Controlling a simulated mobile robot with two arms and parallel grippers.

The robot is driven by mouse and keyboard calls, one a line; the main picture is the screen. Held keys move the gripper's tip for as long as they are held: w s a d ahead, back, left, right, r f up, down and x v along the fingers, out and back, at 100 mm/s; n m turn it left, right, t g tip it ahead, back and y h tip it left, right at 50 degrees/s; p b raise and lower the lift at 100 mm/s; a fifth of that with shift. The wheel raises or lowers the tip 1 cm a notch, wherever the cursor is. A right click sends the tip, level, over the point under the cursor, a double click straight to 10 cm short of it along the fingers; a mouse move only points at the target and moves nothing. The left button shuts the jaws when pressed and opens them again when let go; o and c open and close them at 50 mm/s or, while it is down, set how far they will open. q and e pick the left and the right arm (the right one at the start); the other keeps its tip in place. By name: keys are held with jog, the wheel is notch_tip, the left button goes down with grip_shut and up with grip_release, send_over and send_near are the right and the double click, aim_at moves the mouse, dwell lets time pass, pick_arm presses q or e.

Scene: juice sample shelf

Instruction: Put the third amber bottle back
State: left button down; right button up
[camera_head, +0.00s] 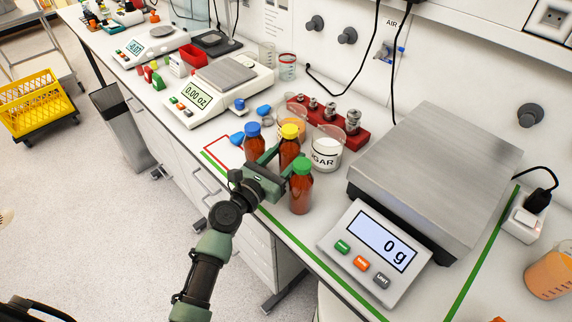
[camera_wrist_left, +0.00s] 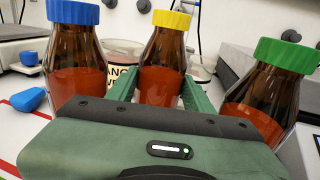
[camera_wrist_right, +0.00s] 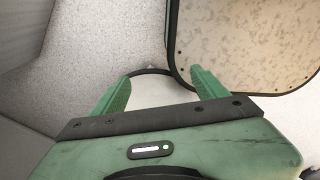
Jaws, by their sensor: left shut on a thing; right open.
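Three amber bottles stand in a row on the bench: a blue-capped bottle (camera_head: 254,147), a yellow-capped bottle (camera_head: 289,150) and a green-capped bottle (camera_head: 300,195). My left gripper (camera_head: 284,162) is shut on the yellow-capped bottle, which shows between the fingers in the left wrist view (camera_wrist_left: 163,60). The blue-capped bottle (camera_wrist_left: 75,60) is left of the fingers and the green-capped bottle (camera_wrist_left: 272,90) right of them. The yellow-capped bottle's base is hidden by the gripper. My right gripper (camera_wrist_right: 161,82) is open and empty, away from the bench in its wrist view.
A large scale (camera_head: 430,170) reading 0 g stands right of the bottles. A sugar beaker (camera_head: 327,150) and a red weight block (camera_head: 350,136) are behind them. A red outline (camera_head: 222,150) marks the bench on the left. A smaller scale (camera_head: 215,85) stands farther left.

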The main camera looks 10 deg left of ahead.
pick_arm(q)
jog(key=shift+f, duration=0.15)
pick_arm(e)
jog(key=shift+f, duration=0.25)
pick_arm(q)
jog(key=shift+f, duration=0.2)
jog(key=c, duration=0.9)
grip_release()
pick_arm(e)
jog(key=shift+f, duration=0.1)
pick_arm(q)
jog(key=shift+r, duration=0.3)
jog(key=b+v, duration=0.1)
jog(key=v, duration=1)
jog(key=shift+s+a+f+b, duration=0.1)
jog(key=shift+s+f+b, duration=0.15)
jog(key=shift+b, duration=0.1)
jog(key=shift+s+a+r, duration=0.1)
jog(key=shift+s, duration=0.15)
pick_arm(e)
jog(key=shift+a+f, duration=0.15)
jog(key=shift+f, duration=0.7)
